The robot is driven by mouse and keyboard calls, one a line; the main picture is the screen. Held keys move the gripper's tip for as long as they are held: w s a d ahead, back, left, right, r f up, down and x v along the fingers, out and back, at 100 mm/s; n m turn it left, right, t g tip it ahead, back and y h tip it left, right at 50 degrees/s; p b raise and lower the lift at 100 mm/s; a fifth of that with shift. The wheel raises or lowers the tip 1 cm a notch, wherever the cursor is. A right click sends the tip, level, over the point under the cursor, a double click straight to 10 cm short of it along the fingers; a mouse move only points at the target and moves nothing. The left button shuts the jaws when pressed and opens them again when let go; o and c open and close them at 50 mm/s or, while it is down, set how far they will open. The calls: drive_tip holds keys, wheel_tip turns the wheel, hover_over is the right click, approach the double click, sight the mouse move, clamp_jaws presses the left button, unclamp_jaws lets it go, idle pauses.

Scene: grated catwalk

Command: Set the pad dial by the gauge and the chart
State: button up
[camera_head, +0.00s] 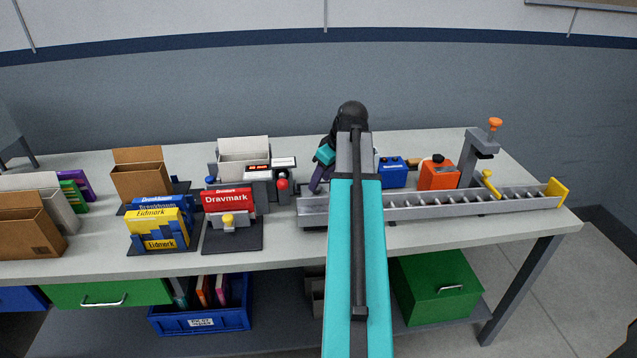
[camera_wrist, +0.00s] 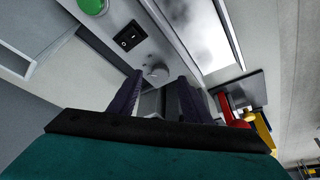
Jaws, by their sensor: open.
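My gripper (camera_head: 318,178) is over the table's middle, partly hidden behind my teal arm. In the wrist view its two dark purple fingers (camera_wrist: 158,92) stand apart with nothing held. A small grey round knob (camera_wrist: 157,74), perhaps the pad dial, lies just beyond and between the fingertips, on a grey panel. I cannot tell whether the fingers touch it, and its setting is not readable. A black rocker switch (camera_wrist: 129,36) and a green button (camera_wrist: 93,5) are on the same panel. I cannot make out a gauge or chart for certain; a small display with red digits (camera_head: 259,167) is unreadable.
The table's front strip is mostly clear.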

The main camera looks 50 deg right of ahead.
drive_tip(key=shift+x, duration=1.2)
drive_tip(key=c, duration=1)
drive_tip(key=shift+a, duration=0.15)
drive_tip(key=shift+c, duration=0.2)
